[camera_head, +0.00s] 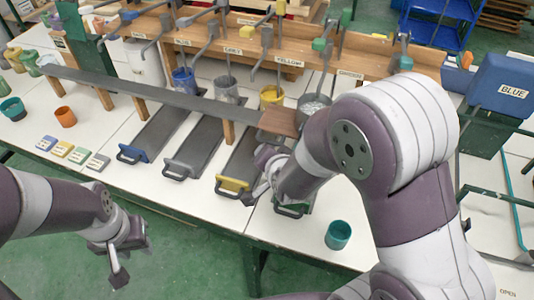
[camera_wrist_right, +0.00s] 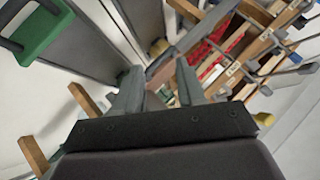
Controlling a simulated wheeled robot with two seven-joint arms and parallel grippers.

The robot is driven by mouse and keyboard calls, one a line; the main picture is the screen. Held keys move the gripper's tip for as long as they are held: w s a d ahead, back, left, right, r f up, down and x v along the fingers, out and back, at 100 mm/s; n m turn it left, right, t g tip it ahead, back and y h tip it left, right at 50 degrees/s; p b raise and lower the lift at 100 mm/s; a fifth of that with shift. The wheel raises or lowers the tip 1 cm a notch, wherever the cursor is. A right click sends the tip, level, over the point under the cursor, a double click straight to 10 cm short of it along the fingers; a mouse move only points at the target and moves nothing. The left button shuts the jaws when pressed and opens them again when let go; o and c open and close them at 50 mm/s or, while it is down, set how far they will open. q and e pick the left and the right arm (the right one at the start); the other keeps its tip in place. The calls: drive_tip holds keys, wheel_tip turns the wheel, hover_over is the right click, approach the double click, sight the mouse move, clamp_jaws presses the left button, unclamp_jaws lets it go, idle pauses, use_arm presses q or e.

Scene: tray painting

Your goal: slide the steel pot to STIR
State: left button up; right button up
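A round grey metal pot (camera_head: 314,104) with pale contents stands at the right end of the row of pots, partly behind my right arm; it looks like the steel pot. No label reading STIR is legible. My right gripper (camera_head: 262,178) hangs over the trays, in front of a brown block (camera_head: 280,121) at the end of the long grey rail (camera_head: 150,92). In the right wrist view my right gripper (camera_wrist_right: 158,90) has its fingers apart, with the brown block (camera_wrist_right: 160,70) beyond them. My left gripper (camera_head: 127,258) is apart from everything, above the green floor, fingers spread and empty.
A blue pot (camera_head: 184,80), a grey pot (camera_head: 227,90) and a yellow pot (camera_head: 271,96) stand behind the rail under lever arms. Trays with coloured handles lie in front. A teal cup (camera_head: 338,235) and an orange cup (camera_head: 65,117) stand on the white table.

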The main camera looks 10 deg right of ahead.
wheel_tip(320, 180, down, 8)
drive_tip(key=m+t+h+b, duration=0.3)
drive_tip(key=m+t+b, duration=0.55)
drive_tip(key=b, duration=0.35)
drive_tip(key=w+d+r+m+h, duration=0.1)
drive_tip(key=w+d+r, duration=0.1)
drive_tip(key=w, duration=0.9)
drive_tip(key=shift+w+d+r+p, duration=0.25)
drive_tip(key=shift+d+r+p, duration=0.1)
drive_tip(key=shift+d+r, duration=0.05)
drive_tip(key=shift+r+m+t, duration=0.1)
drive_tip(key=shift+m+t, duration=0.15)
drive_tip(key=shift+m, duration=0.1)
clamp_jaws()
